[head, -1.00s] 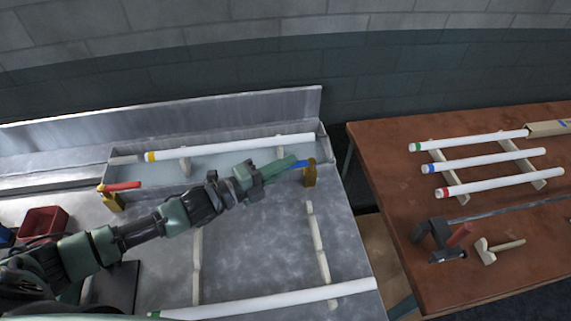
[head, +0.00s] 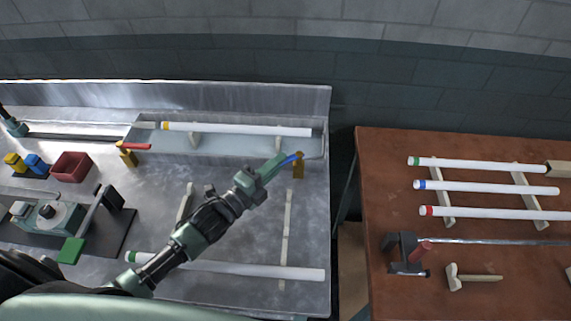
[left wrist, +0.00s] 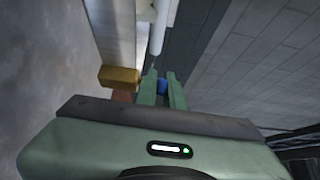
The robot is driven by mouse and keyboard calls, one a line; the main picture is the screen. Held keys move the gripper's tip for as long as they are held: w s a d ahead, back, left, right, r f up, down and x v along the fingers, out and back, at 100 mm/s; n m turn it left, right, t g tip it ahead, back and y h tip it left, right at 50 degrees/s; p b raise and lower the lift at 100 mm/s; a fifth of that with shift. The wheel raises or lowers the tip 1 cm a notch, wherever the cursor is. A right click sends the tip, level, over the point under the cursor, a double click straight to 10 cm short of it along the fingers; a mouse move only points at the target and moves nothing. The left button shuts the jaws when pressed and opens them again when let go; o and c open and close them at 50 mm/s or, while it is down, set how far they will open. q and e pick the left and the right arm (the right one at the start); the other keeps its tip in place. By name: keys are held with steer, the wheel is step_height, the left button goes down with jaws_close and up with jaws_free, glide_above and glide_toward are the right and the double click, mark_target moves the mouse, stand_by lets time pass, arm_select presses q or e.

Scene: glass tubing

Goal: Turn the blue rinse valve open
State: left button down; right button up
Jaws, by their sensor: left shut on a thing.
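The blue rinse valve has a brass body (head: 298,171) at the right front corner of the long metal trough, with a blue lever (head: 296,156) on top. My left gripper (head: 284,161) reaches it from the lower left and is shut on the blue lever. In the left wrist view, a bit of blue lever (left wrist: 162,87) shows between the green fingers (left wrist: 161,78), with the brass body (left wrist: 120,77) just left of them. The fingers hide much of the lever. My right gripper is not in view.
A red-handled valve (head: 128,152) stands at the trough's left end. A yellow-banded white tube (head: 240,129) lies over the trough (head: 230,150). A green-banded tube (head: 250,270) lies below my arm. A brown table (head: 375,190) with several tubes stands right, beyond a gap.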

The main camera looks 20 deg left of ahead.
arm_select(q)
steer(key=shift+s+d+y, duration=0.2)
steer(key=shift+y, duration=0.1)
steer(key=shift+f+n+t+y, duration=0.1)
steer(key=shift+n+t+y, duration=0.3)
steer(key=shift+n+y, duration=0.2)
steer(key=c, duration=1.5)
jaws_free()
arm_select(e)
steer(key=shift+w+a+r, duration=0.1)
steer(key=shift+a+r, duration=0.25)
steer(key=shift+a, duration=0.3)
